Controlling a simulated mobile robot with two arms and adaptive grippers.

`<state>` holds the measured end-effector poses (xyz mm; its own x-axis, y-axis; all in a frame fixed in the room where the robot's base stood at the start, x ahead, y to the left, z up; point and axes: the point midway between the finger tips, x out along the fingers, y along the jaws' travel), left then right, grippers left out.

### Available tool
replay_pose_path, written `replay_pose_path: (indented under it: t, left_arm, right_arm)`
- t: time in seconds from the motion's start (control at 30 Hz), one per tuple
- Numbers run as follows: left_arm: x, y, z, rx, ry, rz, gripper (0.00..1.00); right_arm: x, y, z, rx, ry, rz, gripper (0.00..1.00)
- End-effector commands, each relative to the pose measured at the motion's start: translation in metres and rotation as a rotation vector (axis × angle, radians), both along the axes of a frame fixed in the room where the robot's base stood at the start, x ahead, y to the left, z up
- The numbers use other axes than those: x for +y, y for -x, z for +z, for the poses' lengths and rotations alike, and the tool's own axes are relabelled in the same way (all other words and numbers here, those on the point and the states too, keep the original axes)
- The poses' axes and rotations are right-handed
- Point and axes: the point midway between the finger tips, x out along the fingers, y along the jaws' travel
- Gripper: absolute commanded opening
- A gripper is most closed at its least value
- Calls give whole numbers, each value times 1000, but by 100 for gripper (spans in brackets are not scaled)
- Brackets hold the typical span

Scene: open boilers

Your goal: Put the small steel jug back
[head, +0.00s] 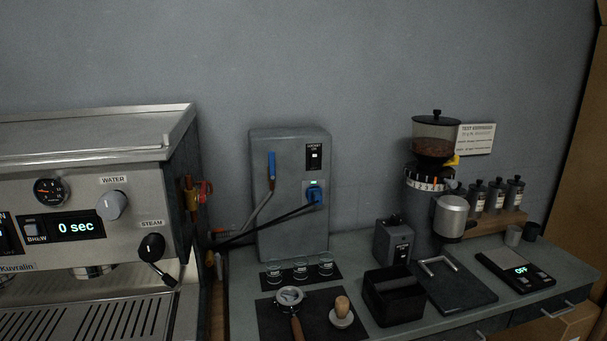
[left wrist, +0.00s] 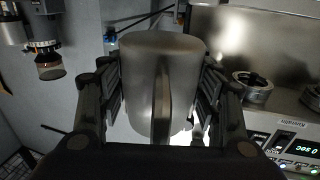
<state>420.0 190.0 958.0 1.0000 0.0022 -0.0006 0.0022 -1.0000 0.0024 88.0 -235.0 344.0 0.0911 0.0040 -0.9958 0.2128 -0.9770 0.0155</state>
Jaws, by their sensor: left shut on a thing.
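A steel jug (left wrist: 140,75) fills the middle of the left wrist view, its handle toward the camera. My left gripper (left wrist: 160,88) is shut on it, with a dark finger pressed on each side. The surroundings look upside down in this view, and I cannot tell whether the jug stands level. No jug and no gripper show in the head view. My right gripper is in neither view.
The espresso machine (head: 80,230) stands at the left, with its steam knob (head: 152,247) on the front. The counter holds a grey boiler (head: 290,185), a grinder (head: 428,190), a black knock box (head: 394,297) and a scale (head: 515,270). Small glasses (head: 300,270) stand before the boiler.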

Motion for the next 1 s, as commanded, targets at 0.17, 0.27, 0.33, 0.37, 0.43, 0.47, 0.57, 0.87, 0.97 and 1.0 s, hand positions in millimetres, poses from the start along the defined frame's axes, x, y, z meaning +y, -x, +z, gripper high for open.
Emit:
replay_pose_path:
  t: [0.17, 0.27, 0.33, 0.37, 0.43, 0.47, 0.57, 0.87, 0.97, 1.0]
  left_arm:
    - [0, 28, -9, 2, -1, 0, 30]
    - [0, 36, -10, 1, -1, -1, 30]
    - [0, 39, -10, -2, -2, -2, 30]
    - [0, 40, -10, -2, -2, -2, 30]
    - [0, 40, -11, -2, -2, -2, 30]
    - [0, 40, -10, -2, -2, -2, 30]
    - [0, 40, -10, -3, -2, -2, 30]
    - [0, 40, -10, -3, -2, -2, 30]
    - [0, 40, -10, -3, -2, -2, 30]
    - [0, 40, -10, -3, -2, -2, 30]
  right_arm:
    - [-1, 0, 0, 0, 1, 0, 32]
    - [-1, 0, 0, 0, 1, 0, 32]
    - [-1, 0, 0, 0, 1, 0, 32]
    - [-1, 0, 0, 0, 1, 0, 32]
    - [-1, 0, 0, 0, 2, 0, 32]
    - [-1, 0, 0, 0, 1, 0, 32]
    - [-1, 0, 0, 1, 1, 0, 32]
    - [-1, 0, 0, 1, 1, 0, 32]
    - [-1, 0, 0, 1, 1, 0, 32]
    - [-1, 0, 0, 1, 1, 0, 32]
